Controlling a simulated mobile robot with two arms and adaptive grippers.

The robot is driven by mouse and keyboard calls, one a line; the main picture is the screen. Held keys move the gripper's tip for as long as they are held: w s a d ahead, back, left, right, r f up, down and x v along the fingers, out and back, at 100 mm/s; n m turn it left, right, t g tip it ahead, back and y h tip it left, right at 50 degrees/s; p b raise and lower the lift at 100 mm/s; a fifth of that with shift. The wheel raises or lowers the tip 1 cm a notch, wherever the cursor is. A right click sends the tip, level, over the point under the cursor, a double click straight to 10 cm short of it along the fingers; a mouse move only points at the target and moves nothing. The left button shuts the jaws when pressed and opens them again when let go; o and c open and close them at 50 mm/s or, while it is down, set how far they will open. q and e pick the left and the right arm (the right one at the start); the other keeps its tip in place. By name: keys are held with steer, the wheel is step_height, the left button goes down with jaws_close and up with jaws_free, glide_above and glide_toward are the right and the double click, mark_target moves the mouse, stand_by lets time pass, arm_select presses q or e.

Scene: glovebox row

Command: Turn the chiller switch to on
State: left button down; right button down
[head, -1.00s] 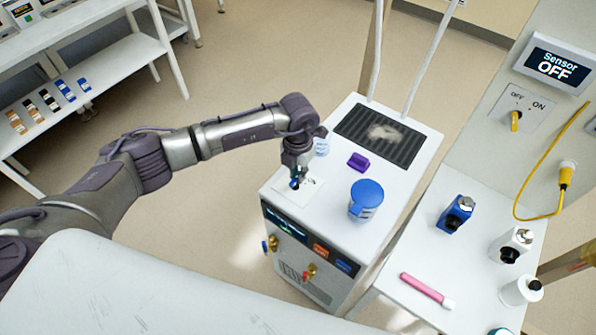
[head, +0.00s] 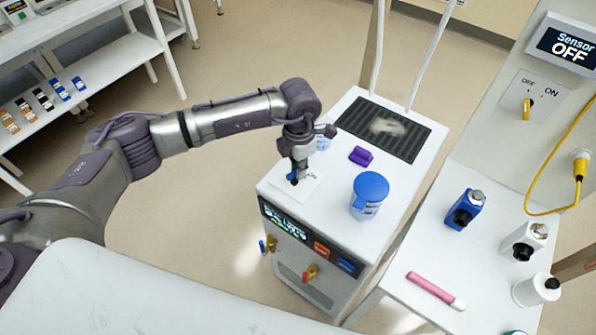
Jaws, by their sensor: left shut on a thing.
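The chiller (head: 330,255) is a white floor unit with a display (head: 283,219) on its front face, lit with white and green text too small to read surely. A white switch plate (head: 309,188) lies on its top near the left edge. My left gripper (head: 293,178) points down at this plate and is shut on a small blue switch handle (head: 291,177). The gripper hides most of the switch, and only part of the plate's lettering shows. My right gripper is not in view.
On the chiller top are a blue-lidded jar (head: 369,196), a purple block (head: 361,156) and a dark grille (head: 385,130). A side table (head: 420,250) at right holds bottles and a pink marker. A wall panel screen (head: 567,43) reads "Sensor OFF".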

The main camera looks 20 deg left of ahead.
arm_select(q)
steer(key=shift+m+b, duration=0.6)
steer(key=shift+m, duration=0.2)
steer(key=shift+r, duration=0.1)
steer(key=c, duration=1.2)
jaws_free()
step_height(320, 180, up, 12)
